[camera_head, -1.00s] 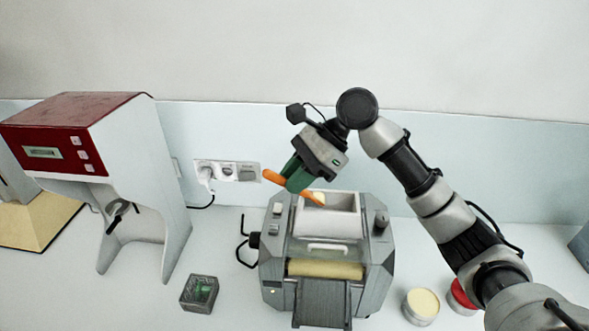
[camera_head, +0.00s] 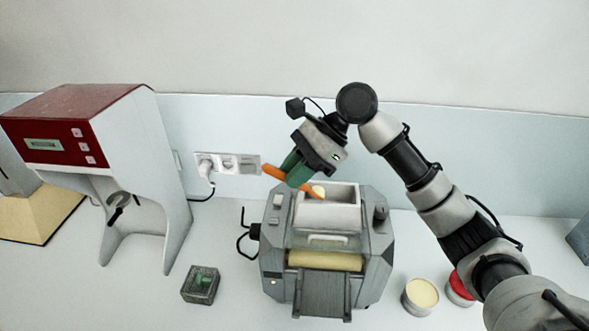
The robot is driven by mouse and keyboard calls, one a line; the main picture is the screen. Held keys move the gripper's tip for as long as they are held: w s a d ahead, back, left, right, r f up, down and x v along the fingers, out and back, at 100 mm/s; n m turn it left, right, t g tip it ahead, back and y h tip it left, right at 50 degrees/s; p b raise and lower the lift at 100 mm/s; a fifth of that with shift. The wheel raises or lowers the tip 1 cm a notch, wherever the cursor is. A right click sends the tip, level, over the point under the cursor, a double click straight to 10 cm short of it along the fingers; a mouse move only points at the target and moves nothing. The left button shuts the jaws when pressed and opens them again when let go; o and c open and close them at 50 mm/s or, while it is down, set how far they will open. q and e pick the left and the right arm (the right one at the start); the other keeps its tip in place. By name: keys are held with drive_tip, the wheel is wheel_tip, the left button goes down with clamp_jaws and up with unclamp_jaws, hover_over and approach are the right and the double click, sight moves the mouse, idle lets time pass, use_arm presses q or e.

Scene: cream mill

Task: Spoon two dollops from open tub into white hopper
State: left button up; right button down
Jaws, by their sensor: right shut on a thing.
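The white hopper (camera_head: 335,217) sits on top of the grey mill (camera_head: 375,262). My right gripper (camera_head: 294,176) is shut on an orange spoon (camera_head: 273,171) above the hopper's left side. The spoon's front end points down to the right at the hopper opening. A pale cream dollop (camera_head: 318,191) shows by the spoon's tip; I cannot tell whether it rests on the spoon or lies apart from it. The open tub (camera_head: 421,295) with pale cream inside stands on the counter right of the mill. My left gripper is not in view.
A red lid or red-topped tub (camera_head: 461,285) lies right of the open tub, partly behind my right arm. A red and white machine (camera_head: 100,150) stands at the left. Sockets (camera_head: 227,164) are on the wall.

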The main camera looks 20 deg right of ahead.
drive_tip(key=shift+f, duration=0.4)
drive_tip(key=shift+a, duration=0.3)
idle(0.9)
idle(0.3)
drive_tip(key=shift+r, duration=3.05)
